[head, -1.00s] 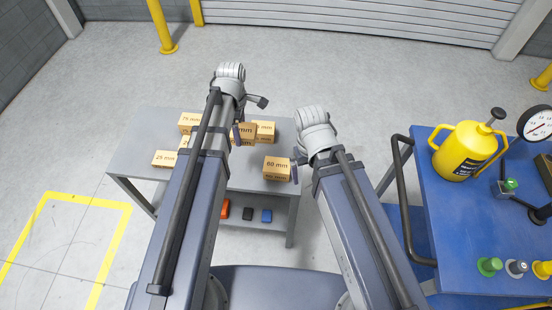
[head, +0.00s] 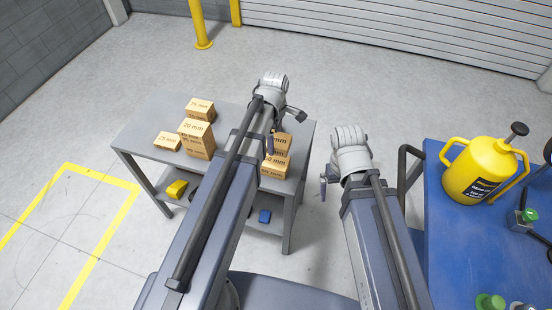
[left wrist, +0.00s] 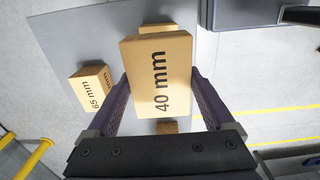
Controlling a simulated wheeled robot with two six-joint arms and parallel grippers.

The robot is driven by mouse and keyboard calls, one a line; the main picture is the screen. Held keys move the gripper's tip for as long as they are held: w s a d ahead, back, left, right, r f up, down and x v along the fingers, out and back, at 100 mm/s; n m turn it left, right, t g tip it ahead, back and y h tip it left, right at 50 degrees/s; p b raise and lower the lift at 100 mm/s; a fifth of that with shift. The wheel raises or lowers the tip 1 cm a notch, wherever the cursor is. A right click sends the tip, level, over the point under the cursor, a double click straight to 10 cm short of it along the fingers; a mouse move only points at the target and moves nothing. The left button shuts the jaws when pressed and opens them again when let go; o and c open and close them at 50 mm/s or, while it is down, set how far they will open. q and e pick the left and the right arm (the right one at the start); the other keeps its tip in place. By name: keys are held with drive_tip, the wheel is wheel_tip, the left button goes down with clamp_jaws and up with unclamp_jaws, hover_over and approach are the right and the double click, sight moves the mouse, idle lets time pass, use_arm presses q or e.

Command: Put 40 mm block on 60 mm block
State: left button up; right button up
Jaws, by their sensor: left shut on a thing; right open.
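My left gripper (head: 273,147) is shut on the tan 40 mm block (head: 282,143), and its label is clear between the fingers in the left wrist view (left wrist: 158,75). In the head view the held block is directly over or just behind the 60 mm block (head: 275,167), near the table's right end. I cannot tell whether the two touch. The left arm covers part of both. My right gripper (head: 324,187) is open and empty, right of the table and apart from the 60 mm block.
On the grey table (head: 151,123), a 75 mm block (head: 200,106), a 20 mm block (head: 196,128) over another block, and a 25 mm block (head: 167,141) stand left. A 65 mm block (left wrist: 91,88) shows in the wrist view. A blue bench (head: 450,245) with a yellow can (head: 476,172) stands right.

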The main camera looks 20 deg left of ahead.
sight(275, 161)
use_arm(q)
drive_tip(key=shift+f+b, duration=3.25)
drive_tip(key=shift+f, duration=0.55)
drive_tip(key=shift+f, duration=0.1)
drive_tip(key=shift+f, duration=0.15)
drive_tip(key=o, duration=1.2)
wheel_tip(275, 161, up, 13)
drive_tip(key=p, duration=1.2)
drive_tip(key=shift+f, duration=0.2)
